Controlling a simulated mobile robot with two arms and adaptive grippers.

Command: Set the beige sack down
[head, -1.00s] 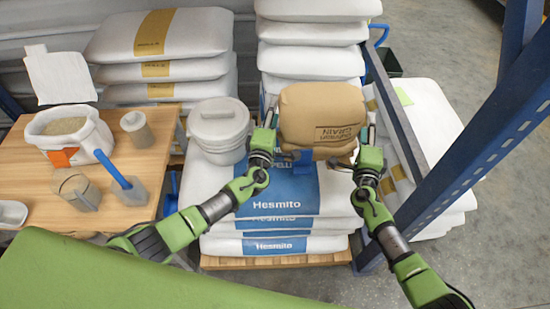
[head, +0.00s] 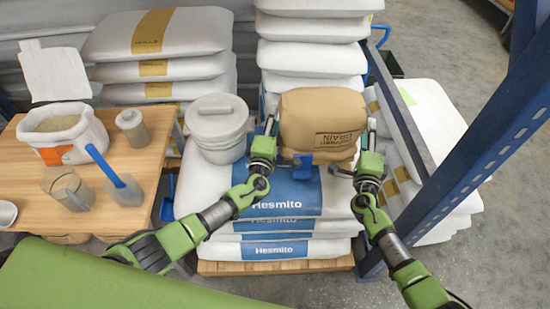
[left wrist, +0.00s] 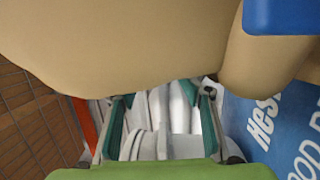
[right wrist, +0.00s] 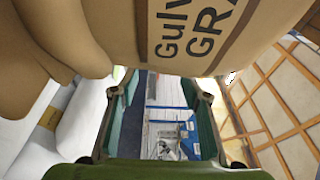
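The beige sack (head: 318,112), with dark printed lettering, is upright between my two grippers at the back of the stack of white-and-blue Hesmito sacks (head: 276,252). My left gripper (head: 268,130) is at its left side and my right gripper (head: 370,140) at its right side. Both have their fingers apart, with nothing between them. The sack also fills the upper part of the left wrist view (left wrist: 120,50) and the right wrist view (right wrist: 190,35), across the fingers. Its underside is partly hidden, so I cannot tell whether it rests on the stack.
A grey lidded bucket (head: 217,125) stands left of the sack. A small blue object (head: 302,166) shows at the sack's lower front. A blue rack post (head: 470,160) rises at right. A white sack pile (head: 312,58) is behind. The wooden table (head: 125,205) is at left.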

